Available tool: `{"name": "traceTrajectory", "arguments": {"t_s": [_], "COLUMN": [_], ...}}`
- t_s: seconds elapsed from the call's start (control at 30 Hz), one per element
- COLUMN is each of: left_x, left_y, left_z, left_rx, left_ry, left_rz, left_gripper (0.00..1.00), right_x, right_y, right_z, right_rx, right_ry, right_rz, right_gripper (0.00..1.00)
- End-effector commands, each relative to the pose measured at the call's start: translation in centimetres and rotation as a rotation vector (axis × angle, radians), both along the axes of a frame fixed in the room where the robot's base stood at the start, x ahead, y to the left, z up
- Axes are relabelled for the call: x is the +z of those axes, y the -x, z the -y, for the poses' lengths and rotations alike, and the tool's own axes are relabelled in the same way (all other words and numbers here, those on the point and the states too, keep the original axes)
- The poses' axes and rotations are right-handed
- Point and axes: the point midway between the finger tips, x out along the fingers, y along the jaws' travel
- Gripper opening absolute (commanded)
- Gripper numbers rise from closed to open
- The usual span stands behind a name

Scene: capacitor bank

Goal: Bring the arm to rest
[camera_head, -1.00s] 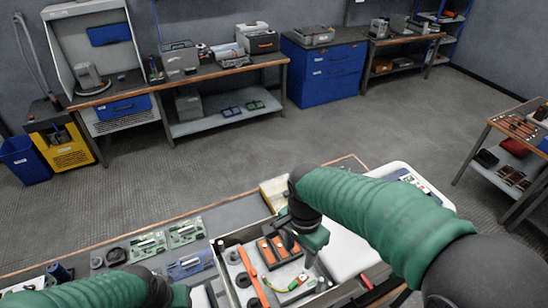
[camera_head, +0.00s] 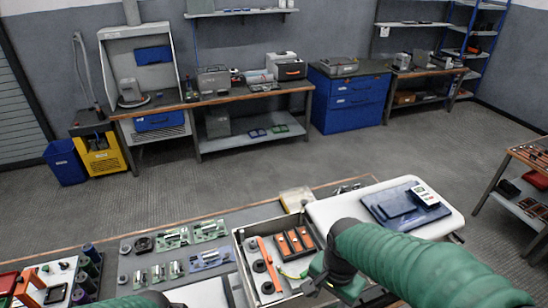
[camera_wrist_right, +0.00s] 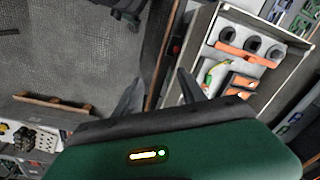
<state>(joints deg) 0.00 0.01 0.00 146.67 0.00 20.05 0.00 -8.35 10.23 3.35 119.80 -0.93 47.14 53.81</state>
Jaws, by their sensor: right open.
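My right arm (camera_head: 430,262), in a green sleeve, comes in from the right in the head view. My right gripper (camera_head: 308,291) is beside the front right corner of the open metal case (camera_head: 240,252). In the right wrist view my right gripper (camera_wrist_right: 158,92) has its two dark fingers spread apart with nothing between them. My left arm (camera_head: 140,300) shows only as a strip of green sleeve at the bottom edge. My left gripper is not in view.
The case holds orange-topped blocks (camera_head: 294,240), an orange bar (camera_head: 268,264) and dark rings. A white padded surface (camera_head: 325,212) with a blue panel (camera_head: 405,203) lies to its right. Green circuit boards (camera_head: 190,234) lie left. Bare floor (camera_head: 250,170) separates this bench from the back benches.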

Motion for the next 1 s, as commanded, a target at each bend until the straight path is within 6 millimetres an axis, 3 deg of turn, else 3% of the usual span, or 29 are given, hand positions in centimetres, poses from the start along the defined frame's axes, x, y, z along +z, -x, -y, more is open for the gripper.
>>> {"name": "traceTrajectory", "arguments": {"t_s": [0.5,1.0], "left_x": [-5.2,-5.1], "left_y": [0.0,0.0], "left_z": [0.0,0.0], "left_rx": [0.000,0.000], "left_ry": [0.000,0.000], "left_rz": [0.000,0.000], "left_gripper": [0.36,0.36], "right_x": [-9.9,-10.1], "right_y": [6.0,6.4], "right_z": [6.8,7.2], "right_rx": [0.655,0.719], "right_ry": [0.094,0.110], "right_rz": [0.165,0.177], "right_gripper": [0.48,0.48]}}
